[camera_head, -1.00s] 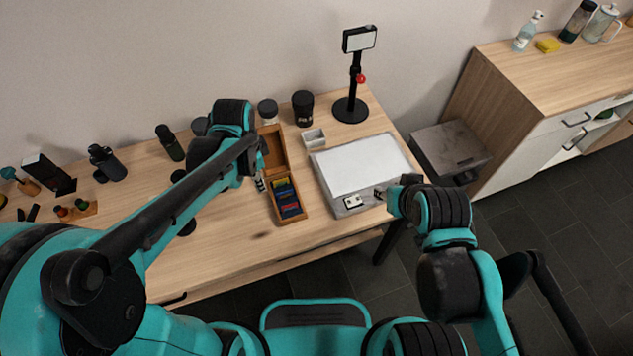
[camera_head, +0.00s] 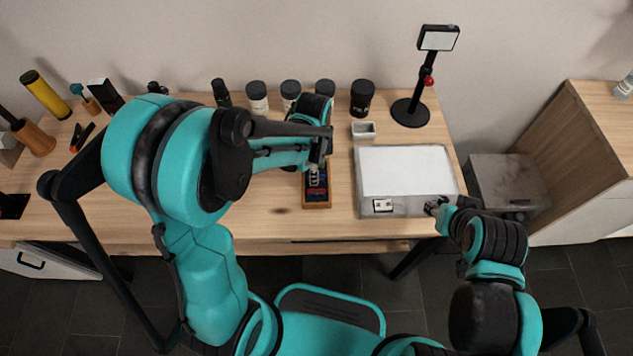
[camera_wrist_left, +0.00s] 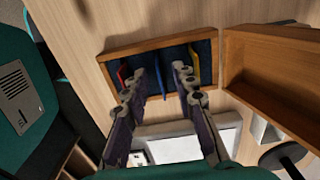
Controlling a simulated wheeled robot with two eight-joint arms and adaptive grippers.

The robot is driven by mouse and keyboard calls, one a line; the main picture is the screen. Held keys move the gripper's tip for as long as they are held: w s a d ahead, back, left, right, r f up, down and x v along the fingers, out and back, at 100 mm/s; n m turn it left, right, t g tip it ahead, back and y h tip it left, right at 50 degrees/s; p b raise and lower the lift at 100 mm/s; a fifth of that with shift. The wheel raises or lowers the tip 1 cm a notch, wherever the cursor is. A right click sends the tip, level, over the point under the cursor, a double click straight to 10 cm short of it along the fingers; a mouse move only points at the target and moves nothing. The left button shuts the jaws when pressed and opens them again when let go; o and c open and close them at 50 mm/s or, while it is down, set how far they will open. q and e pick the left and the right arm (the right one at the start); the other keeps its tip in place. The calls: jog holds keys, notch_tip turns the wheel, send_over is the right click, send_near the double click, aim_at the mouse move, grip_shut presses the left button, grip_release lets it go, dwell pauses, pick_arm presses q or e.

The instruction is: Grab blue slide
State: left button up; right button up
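The open wooden slide box (camera_head: 317,205) sits on the table with coloured slides in its dark lining. In the left wrist view its rim (camera_wrist_left: 150,42) shows, with a blue slide (camera_wrist_left: 160,82) upright near the middle. In the head view the left gripper (camera_head: 318,167) partly hides the box. My right gripper (camera_head: 434,206) is by the light panel's front right corner, its fingers unclear.
The light panel (camera_head: 405,172) lies right of the box. A small pale tray (camera_head: 363,130), several dark jars and a black stand (camera_head: 410,112) are behind. The box's open lid (camera_wrist_left: 270,80) shows in the wrist view. The table front left of the box is clear.

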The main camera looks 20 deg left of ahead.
pick_arm(q)
grip_shut()
dwell(0.3)
